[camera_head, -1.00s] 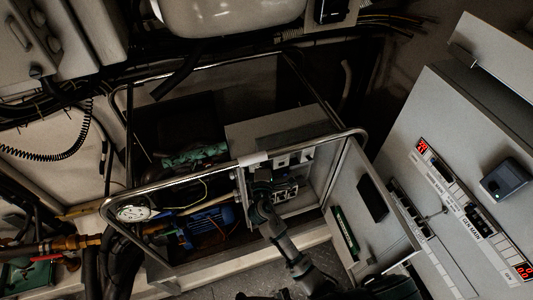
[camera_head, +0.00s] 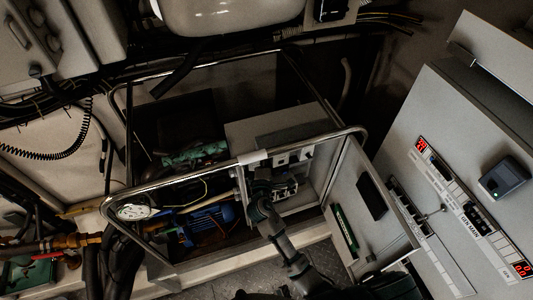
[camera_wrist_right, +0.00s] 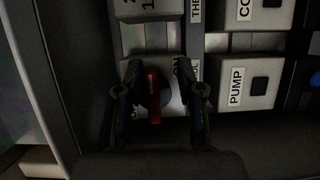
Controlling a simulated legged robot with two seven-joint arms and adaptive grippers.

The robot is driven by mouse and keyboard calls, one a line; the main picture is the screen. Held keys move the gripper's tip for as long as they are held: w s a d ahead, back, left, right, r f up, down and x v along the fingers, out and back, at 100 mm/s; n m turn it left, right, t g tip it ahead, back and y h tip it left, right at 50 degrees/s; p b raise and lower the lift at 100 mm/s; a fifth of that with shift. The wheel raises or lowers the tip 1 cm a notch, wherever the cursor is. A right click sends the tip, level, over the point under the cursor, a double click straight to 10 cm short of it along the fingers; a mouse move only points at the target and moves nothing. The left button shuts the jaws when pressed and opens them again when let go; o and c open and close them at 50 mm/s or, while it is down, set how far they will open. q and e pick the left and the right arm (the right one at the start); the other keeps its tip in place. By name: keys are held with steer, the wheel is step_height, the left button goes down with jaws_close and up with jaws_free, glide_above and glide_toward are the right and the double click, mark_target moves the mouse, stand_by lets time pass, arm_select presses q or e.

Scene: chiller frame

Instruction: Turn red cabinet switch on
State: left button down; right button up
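The red switch (camera_wrist_right: 153,96) is on a light grey panel in the right wrist view. Its red handle lies lengthwise, up and down in the picture, with partly covered lettering, including "ON", on its right. My right gripper (camera_wrist_right: 158,80) is open, with one finger on each side of the red handle; I cannot tell whether either touches it. In the head view my right gripper (camera_head: 262,184) reaches into the open cabinet (camera_head: 301,199) and hides the switch there. My left gripper is not in view.
The cabinet door (camera_head: 368,212) stands open on the right. A metal rail (camera_head: 200,178) runs in front of the cabinet. A "PUMP" switch block (camera_wrist_right: 249,82) is right of the red switch. A grey console (camera_head: 440,150) with red displays stands at far right.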

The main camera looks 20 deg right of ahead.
steer(key=shift+w+a+r, duration=0.1)
steer(key=shift+a+r, duration=0.2)
steer(key=v, duration=1.2)
steer(key=shift+d+f, duration=0.15)
steer(key=shift+f, duration=0.05)
